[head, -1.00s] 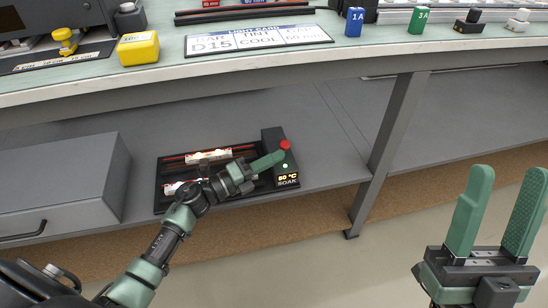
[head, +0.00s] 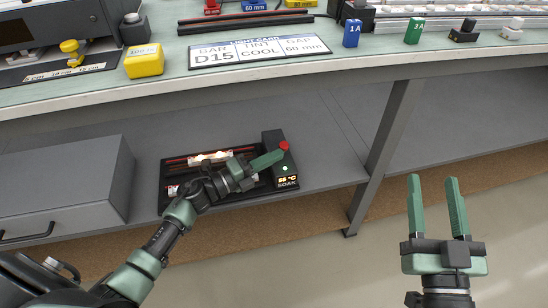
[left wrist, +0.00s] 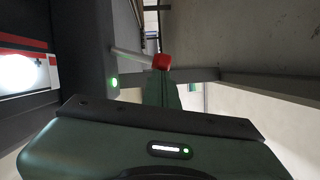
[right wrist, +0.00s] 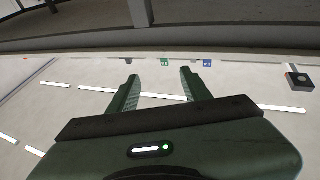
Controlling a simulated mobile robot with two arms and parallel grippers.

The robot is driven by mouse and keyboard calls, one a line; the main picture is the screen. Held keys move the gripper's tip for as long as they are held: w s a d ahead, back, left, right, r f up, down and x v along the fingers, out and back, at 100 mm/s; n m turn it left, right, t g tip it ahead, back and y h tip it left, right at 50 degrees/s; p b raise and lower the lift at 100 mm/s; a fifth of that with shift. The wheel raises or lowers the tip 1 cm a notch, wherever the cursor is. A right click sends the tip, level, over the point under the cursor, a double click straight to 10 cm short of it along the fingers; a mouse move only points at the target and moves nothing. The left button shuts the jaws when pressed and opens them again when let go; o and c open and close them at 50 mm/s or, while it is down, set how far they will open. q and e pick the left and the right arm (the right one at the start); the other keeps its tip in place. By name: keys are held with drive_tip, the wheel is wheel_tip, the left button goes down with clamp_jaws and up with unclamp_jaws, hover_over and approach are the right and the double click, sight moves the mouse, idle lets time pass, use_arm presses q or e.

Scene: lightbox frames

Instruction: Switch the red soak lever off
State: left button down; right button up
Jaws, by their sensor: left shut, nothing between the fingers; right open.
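The soak unit is a black tray (head: 166,190) with a dark control box (head: 270,137) at its right end, on the lower shelf. The red lever knob (head: 284,146) is at the box's upper right. In the left wrist view the red knob (left wrist: 161,61) sits on a pale rod, just past my fingertips. My left gripper (head: 278,156) is shut and empty, its tip close beside the knob. I cannot tell whether they touch. A green light (head: 285,168) glows on the box above a lit orange display (head: 287,179). My right gripper (head: 433,182) is open and empty, right of the table leg.
A grey drawer box (head: 75,180) stands left of the tray. The bench top (head: 400,66) overhangs the shelf and carries a yellow block (head: 144,62) and a printed card (head: 258,50). A grey table leg (head: 386,150) rises right of the unit. The floor around my right gripper is clear.

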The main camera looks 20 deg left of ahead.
wheel_tip(320, 180, down, 10)
drive_tip(key=d+g+h+p, duration=0.2)
drive_tip(key=g, duration=0.4)
use_arm(q)
drive_tip(key=n+p, duration=0.1)
drive_tip(key=p, duration=0.1)
drive_tip(key=w+a+r+n+p, duration=0.1)
drive_tip(key=n, duration=0.1)
drive_tip(key=w+n+g+p, duration=0.1)
drive_tip(key=p, duration=0.1)
drive_tip(key=shift+w+a+r+n+y+p, duration=0.25)
drive_tip(key=shift+a+r+n+y+p, duration=0.05)
drive_tip(key=shift+a+y, duration=0.1)
use_arm(e)
drive_tip(key=s+d+f+g+h, duration=0.1)
drive_tip(key=s+d+f+g, duration=0.1)
drive_tip(key=s+f+g, duration=0.3)
drive_tip(key=s+d+f+g+h, duration=0.2)
drive_tip(key=s+f+g, duration=0.3)
drive_tip(key=s, duration=0.7)
drive_tip(key=shift+d+f+m+g, duration=0.4)
drive_tip(key=shift+d+g, duration=0.2)
drive_tip(key=shift+d, duration=0.2)
use_arm(q)
drive_tip(key=shift+r, duration=0.1)
